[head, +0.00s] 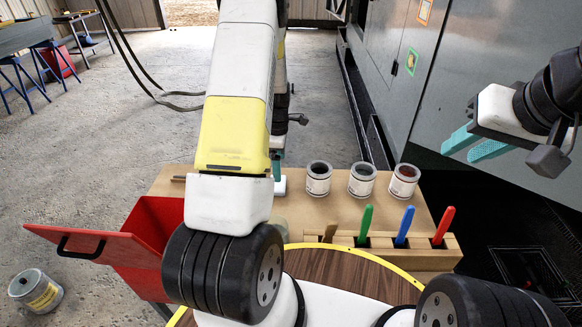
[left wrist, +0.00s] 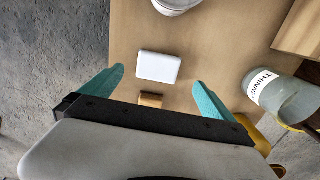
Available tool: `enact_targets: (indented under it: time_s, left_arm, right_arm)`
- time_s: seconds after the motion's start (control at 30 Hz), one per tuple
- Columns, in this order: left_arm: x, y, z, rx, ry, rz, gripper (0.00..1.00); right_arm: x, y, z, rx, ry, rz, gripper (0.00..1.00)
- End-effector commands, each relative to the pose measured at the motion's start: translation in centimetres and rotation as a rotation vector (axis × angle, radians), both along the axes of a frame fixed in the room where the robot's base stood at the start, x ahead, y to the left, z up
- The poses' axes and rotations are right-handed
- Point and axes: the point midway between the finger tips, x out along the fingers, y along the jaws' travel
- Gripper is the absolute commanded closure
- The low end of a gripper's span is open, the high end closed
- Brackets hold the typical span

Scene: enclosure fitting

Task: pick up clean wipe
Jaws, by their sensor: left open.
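A white folded wipe (left wrist: 158,67) lies flat on the tan work board in the left wrist view. In the head view only its right edge (head: 281,186) shows past my left arm. My left gripper (left wrist: 158,77) is open and empty, its teal fingers apart on either side of the wipe's near side. In the head view the left gripper is mostly hidden behind my arm, with one teal finger (head: 277,168) showing. My right gripper (head: 460,153) is open and empty at the upper right, beside the grey cabinet.
A small brown block (left wrist: 151,99) lies just nearer than the wipe. A thinner jar (left wrist: 275,92) stands to the right. Several tins (head: 362,179) and a wooden rack (head: 415,257) with coloured handles are on the board (head: 330,207). A red bin (head: 150,225) stands left.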

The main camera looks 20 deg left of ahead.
Motion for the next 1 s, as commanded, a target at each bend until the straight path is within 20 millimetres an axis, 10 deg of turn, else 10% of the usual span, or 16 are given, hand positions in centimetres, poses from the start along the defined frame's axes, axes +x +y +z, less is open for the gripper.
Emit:
enact_targets:
  time_s: [0.6,1.0]
  left_arm:
    - [0.3,0.0,-7.9,0.005,0.01,0.028,0.0]
    - [0.4,0.0,-8.7,0.005,0.009,0.026,0.12]
  right_arm:
    - [0.0,0.0,0.0,0.0,0.001,0.0,0.67]
    - [0.0,0.0,0.0,0.0,0.0,0.0,0.67]
